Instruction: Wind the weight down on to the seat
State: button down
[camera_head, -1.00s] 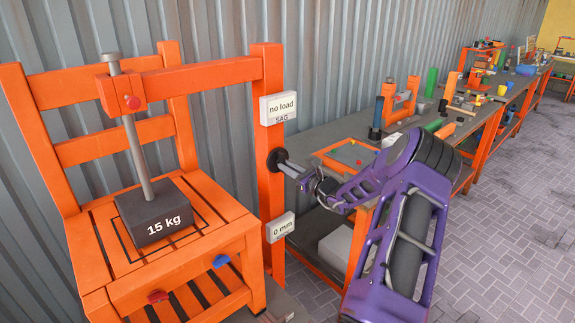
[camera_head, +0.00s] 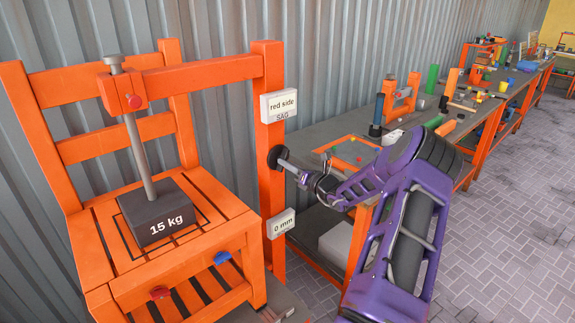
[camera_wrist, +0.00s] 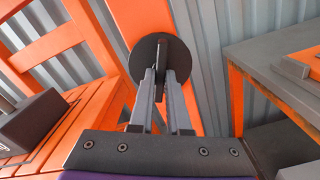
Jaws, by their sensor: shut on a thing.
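The dark weight (camera_head: 157,213), marked 15 kg, is at the seat (camera_head: 215,215) of the orange chair, under a grey rod (camera_head: 139,150) hung from the orange arm of the post. I cannot tell whether its whole underside touches the slats. The upper display (camera_head: 279,106) reads "red side" above "SAG"; the lower display (camera_head: 281,223) reads "0 mm". My gripper (camera_head: 284,162) is at the black round knob (camera_head: 276,154) on the post. In the wrist view my gripper (camera_wrist: 161,80) is shut on the knob's bar, in front of its black disc (camera_wrist: 147,52).
A long grey workbench (camera_head: 345,140) with orange legs runs back at the right, with several tools and blocks on it. Paved floor (camera_head: 500,200) lies open at the right.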

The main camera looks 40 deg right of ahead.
dwell(0.4)
jog(key=c, duration=0.9)
grip_release()
jog(key=shift+s, duration=0.1)
jog(key=s, duration=0.5)
jog(key=s+d, duration=0.1)
jog(key=s, duration=1.1)
jog(key=shift+s+d, duration=0.1)
jog(key=shift+d, duration=0.1)
